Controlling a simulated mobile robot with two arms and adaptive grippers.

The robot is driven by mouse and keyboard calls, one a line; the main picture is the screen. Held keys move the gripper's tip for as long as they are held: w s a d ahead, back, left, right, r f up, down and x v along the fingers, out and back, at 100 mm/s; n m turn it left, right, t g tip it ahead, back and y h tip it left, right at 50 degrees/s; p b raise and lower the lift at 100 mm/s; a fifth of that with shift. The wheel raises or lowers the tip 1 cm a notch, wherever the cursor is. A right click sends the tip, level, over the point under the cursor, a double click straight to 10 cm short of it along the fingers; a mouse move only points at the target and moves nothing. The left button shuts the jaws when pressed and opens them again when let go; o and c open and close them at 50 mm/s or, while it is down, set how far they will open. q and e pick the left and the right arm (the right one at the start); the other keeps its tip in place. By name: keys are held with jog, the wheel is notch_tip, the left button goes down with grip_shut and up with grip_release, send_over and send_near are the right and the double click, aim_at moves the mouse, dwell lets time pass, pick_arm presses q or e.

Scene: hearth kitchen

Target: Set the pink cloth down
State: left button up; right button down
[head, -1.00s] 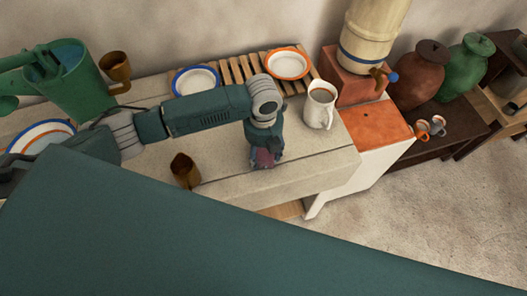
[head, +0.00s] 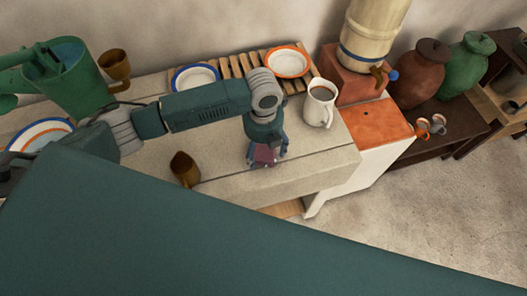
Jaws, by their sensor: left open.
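The pink cloth (head: 265,154) shows as a small dark pink patch at the tips of my left gripper (head: 267,158), low over the pale counter (head: 325,165). The gripper points down with its fingers spread to either side of the cloth. The gripper hides part of the cloth, and I cannot tell whether the fingers still touch it. My right gripper is not in view.
A white jug (head: 319,104) with dark liquid stands right of the gripper. A blue-rimmed bowl (head: 195,78) and an orange-rimmed bowl (head: 287,61) sit behind on a slatted rack (head: 240,70). The counter's front edge is close.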

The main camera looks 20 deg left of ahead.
aim_at(264, 152)
pick_arm(q)
notch_tip(264, 152, up, 11)
jog(key=b, duration=0.2)
jog(key=shift+f, duration=0.15)
dwell(0.4)
